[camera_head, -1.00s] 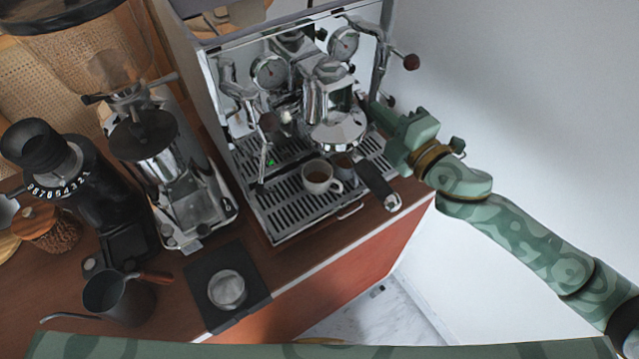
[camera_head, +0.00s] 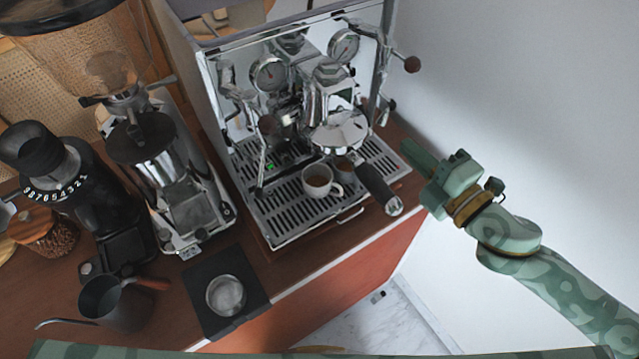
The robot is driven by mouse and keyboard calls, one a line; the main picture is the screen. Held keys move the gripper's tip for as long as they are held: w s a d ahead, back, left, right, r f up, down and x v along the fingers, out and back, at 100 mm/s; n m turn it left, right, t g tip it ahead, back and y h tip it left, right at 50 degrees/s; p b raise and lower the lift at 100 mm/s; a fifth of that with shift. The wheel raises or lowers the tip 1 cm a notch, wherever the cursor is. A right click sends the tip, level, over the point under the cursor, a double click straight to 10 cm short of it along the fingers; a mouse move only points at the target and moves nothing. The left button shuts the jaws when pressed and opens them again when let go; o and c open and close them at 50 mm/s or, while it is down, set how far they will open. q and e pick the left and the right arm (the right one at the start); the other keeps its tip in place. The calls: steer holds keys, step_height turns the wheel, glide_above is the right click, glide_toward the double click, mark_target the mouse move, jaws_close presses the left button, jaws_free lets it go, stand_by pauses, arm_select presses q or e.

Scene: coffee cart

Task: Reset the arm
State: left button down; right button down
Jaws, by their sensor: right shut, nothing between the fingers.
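My right arm comes in from the right edge, with its green camouflage-patterned links. My right gripper (camera_head: 412,150) is shut and empty. Its fingertips point up and left, beside the right side of the espresso machine (camera_head: 290,218), apart from it. My left gripper is not in view.
A silver grinder (camera_head: 190,205) and a black grinder (camera_head: 95,205) stand left of the machine. A dark pitcher (camera_head: 125,308) and a black mat (camera_head: 205,293) with a metal tamper (camera_head: 226,295) are at the front. Free room lies right of the cart, before the white wall.

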stand_by(0.4)
steer(key=s+d+f+m+g+h, duration=0.8)
steer(key=s+d+f+m+h, duration=0.65)
steer(key=s+m, duration=0.3)
steer(key=s+a+f+g+y+b, duration=0.1)
steer(key=s+a+f+g+y, duration=0.1)
steer(key=f, duration=1.1)
steer(key=s+a+f+g+y, duration=0.1)
steer(key=s+a+f, duration=0.15)
steer(key=f, duration=1.15)
steer(key=s+f+m+g+y+b, duration=0.1)
steer(key=s+f+m+g, duration=0.2)
steer(key=s+f, duration=1.2)
steer(key=s, duration=0.3)
steer(key=shift+s+f+m, duration=0.25)
steer(key=shift+s+m, duration=0.05)
steer(key=shift+m, duration=0.05)
